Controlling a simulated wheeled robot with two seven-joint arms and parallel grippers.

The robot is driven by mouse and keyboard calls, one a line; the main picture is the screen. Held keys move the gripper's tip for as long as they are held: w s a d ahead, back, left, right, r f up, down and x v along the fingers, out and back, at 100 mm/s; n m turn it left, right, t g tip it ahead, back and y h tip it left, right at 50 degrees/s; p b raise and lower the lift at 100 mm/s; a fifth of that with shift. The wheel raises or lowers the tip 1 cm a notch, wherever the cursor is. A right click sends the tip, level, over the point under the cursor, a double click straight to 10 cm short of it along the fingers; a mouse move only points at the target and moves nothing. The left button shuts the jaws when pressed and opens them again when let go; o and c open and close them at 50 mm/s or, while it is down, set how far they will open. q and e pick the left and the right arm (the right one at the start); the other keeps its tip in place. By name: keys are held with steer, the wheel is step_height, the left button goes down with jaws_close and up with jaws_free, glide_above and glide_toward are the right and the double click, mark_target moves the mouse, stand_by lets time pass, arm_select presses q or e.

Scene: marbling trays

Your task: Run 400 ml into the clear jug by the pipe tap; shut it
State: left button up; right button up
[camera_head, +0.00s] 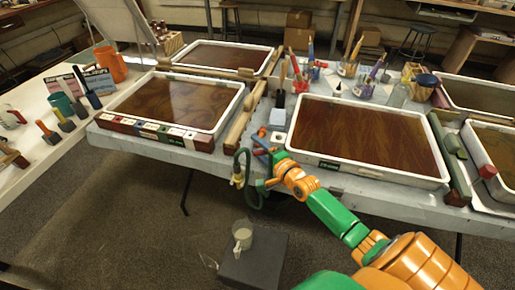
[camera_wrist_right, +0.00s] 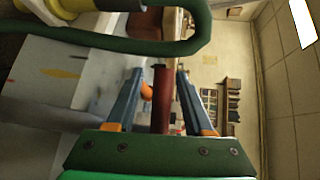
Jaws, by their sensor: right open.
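The clear jug (camera_head: 243,238) stands upright on a dark box, below the table's front edge. Its lower part looks pale; I cannot read a level. The brass-coloured pipe tap (camera_head: 238,179) hangs above it at the table's front, beside a looped green hose (camera_head: 244,160). My right gripper (camera_head: 262,150) is by the table edge, close to the hose and tap. In the right wrist view its blue fingers (camera_wrist_right: 161,95) are apart, with a red bar (camera_wrist_right: 162,98) showing between them; I cannot tell whether they touch it. My left gripper is not in view.
A dark box (camera_head: 255,265) stands on the carpet under the jug. Large framed trays (camera_head: 320,160) of brown liquid cover the table, with brushes and jars behind. A wooden rail (camera_head: 238,128) lies between two trays. The carpet left of the box is mostly clear.

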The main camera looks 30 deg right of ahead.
steer(key=shift+r, duration=0.1)
jaws_close()
stand_by(1.4)
